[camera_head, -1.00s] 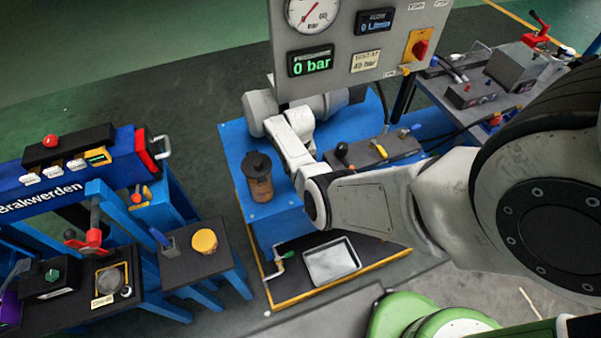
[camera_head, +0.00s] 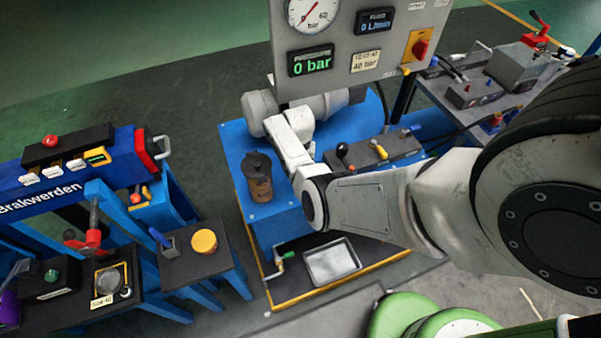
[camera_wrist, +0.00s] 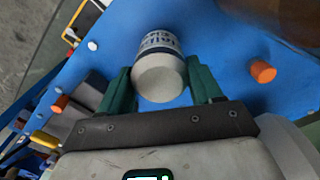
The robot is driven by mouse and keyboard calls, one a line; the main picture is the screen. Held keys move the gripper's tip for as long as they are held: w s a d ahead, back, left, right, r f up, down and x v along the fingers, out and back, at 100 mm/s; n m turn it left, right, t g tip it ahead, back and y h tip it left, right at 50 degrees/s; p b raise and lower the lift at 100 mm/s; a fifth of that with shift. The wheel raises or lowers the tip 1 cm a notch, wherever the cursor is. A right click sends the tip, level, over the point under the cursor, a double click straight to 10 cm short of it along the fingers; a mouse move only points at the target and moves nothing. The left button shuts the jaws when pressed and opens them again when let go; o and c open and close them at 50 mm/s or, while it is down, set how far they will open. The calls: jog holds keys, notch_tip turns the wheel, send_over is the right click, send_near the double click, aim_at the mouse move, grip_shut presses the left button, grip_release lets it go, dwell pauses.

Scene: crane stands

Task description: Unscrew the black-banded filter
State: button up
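In the wrist view, a pale canister (camera_wrist: 160,75) with a band of dark lettering sits between the two green fingers of my gripper (camera_wrist: 161,82), against a blue surface. The fingers are close along both sides of it. I cannot tell whether they press on it. In the head view, my arm reaches left over the blue stand (camera_head: 234,150), and my fingers and the canister are hidden. A brown cylinder (camera_head: 259,185) with a black top and dark marks stands upright on the stand's left side. I cannot tell which is the black-banded filter.
A gauge panel (camera_head: 345,40) reading 0 bar rises behind my arm. A metal tray (camera_head: 331,260) lies at the stand's front. A lever block (camera_head: 375,152) is right of my arm. A bench with a yellow disc (camera_head: 204,241) stands left. An orange peg (camera_wrist: 263,72) is right of my fingers.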

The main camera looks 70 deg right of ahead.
jog(key=c, duration=0.6)
jog(key=shift+r, duration=0.1)
jog(key=shift+c, duration=0.4)
jog(key=n, duration=0.3)
jog(key=shift+n, duration=0.9)
grip_shut()
jog(key=shift+n, duration=0.4)
